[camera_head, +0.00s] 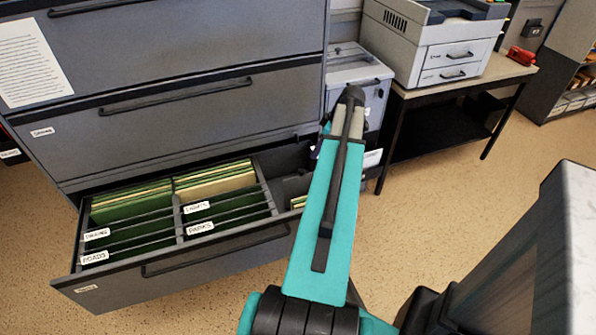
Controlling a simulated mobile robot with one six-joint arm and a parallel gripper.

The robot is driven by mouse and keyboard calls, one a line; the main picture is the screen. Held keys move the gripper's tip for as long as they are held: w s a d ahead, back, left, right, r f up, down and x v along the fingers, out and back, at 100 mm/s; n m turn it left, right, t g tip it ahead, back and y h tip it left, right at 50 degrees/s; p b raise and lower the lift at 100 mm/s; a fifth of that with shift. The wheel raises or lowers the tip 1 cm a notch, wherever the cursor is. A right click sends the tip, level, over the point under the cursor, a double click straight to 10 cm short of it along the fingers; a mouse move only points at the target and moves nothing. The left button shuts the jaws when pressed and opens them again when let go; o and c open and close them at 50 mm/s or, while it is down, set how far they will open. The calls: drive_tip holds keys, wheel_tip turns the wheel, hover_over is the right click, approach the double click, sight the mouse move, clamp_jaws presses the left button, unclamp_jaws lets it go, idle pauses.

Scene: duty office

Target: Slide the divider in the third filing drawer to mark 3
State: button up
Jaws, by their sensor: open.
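The third filing drawer (190,262) is pulled out at the bottom of the grey cabinet. Green and cream folders (215,181) stand in it behind several dark cross plates with white labels, such as one reading ROADS (94,257) and one reading PARKS (200,227). I cannot tell which plate is the divider, and no numbered marks are readable. A right-hand section holds a few folders (298,202) and is partly hidden by my teal arm. My arm rises in front of the drawer's right end.
The two upper drawers (200,108) are closed. A small grey cabinet (362,72) stands right of the filing cabinet. A printer (440,45) and red stapler (520,55) sit on a table (470,82). A dark block with a pale top (540,255) is at right. Floor (455,190) between is clear.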

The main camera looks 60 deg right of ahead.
sight(302, 171)
drive_tip(key=shift+w+f, duration=0.15)
drive_tip(key=shift+w, duration=0.1)
drive_tip(key=shift+p+x, duration=0.6)
drive_tip(key=shift+x, duration=6.2)
drive_tip(key=shift+s, duration=0.1)
drive_tip(key=shift+a, duration=0.1)
clamp_jaws()
